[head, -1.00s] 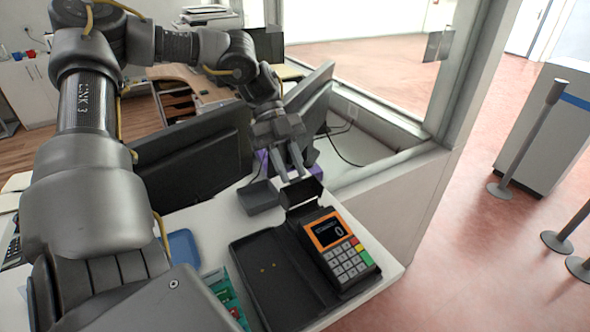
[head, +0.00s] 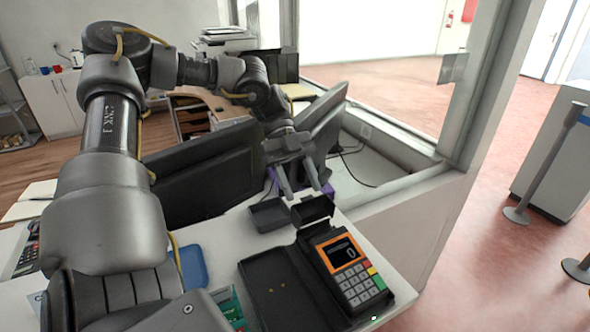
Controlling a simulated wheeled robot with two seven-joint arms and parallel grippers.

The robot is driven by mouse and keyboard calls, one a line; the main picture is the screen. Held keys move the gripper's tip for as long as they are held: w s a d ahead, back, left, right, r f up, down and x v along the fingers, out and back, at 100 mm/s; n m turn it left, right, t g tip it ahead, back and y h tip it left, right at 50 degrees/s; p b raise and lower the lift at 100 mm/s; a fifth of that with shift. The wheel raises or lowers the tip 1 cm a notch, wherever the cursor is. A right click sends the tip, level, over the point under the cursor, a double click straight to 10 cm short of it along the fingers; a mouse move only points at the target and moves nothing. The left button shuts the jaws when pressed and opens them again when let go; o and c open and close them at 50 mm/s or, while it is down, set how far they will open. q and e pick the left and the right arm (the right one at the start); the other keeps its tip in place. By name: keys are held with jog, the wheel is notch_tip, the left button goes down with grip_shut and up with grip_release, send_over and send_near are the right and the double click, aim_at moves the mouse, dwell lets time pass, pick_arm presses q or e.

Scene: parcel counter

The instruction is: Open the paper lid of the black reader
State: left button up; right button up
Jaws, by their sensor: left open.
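The black reader (head: 352,266) lies on the white counter, with an orange-framed screen and a keypad facing up. Its black paper lid (head: 312,209) stands raised at the reader's far end, behind the screen. My left gripper (head: 302,189) is open, fingers pointing down, just behind and above the lid. Nothing shows between its fingers. I cannot tell whether a fingertip touches the lid. My right gripper is not in view.
A flat black case part (head: 272,284) lies left of the reader. A small dark grey tray (head: 268,214) sits near the left fingertips. Black monitors (head: 205,178) stand behind. A blue tray (head: 192,266) lies further left. The counter's right edge is close to the reader.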

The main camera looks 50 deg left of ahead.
pick_arm(q)
jog(key=v, duration=1)
jog(key=shift+b, duration=0.35)
jog(key=shift+a+r, duration=0.1)
